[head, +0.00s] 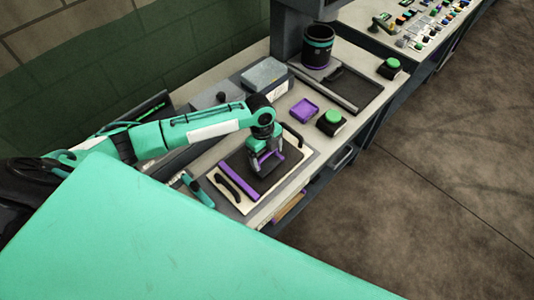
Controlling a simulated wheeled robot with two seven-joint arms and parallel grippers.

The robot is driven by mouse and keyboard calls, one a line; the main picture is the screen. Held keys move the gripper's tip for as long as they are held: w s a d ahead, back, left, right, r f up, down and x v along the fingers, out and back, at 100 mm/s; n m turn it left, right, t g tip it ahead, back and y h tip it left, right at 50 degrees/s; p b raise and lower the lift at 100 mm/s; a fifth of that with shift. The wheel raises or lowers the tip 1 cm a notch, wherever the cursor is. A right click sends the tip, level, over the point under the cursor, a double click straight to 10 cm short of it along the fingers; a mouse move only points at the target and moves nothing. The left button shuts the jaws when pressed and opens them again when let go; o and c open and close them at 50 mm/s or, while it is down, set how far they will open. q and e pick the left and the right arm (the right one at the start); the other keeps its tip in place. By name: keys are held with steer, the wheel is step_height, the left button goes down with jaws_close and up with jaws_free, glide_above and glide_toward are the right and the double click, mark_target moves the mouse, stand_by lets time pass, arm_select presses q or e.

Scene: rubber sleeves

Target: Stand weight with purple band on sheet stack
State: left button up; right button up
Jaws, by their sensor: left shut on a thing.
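My left gripper (266,168) points down over the board at the centre of the head view. It is shut on a small purple-marked thing (268,158), which the fingers partly hide; I take it to be the weight with the purple band. Below and around it lies a flat dark sheet stack (262,183) with a purple strip (239,185) along its left side. It is too small to tell whether the held thing touches the stack. My right gripper is not in view.
The stack lies on a pale board (245,206) with black handles. To the right are a purple tray (304,110) and green-topped buttons (331,119). Behind stand a grey box (264,74) and a dark cylinder (318,45) with teal and purple bands. A teal-handled tool (197,190) lies left.

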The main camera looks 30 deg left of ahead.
arm_select(q)
steer(key=shift+f, duration=0.3)
steer(key=o, duration=1.4)
steer(key=shift+f, duration=0.15)
steer(key=shift+o, duration=0.2)
steer(key=shift+r, duration=0.45)
step_height(320, 180, up, 11)
steer(key=a+b, duration=0.1)
steer(key=b, duration=0.2)
steer(key=shift+w+a+r, duration=0.15)
steer(key=shift+w+a, duration=0.1)
steer(key=shift+a, duration=0.05)
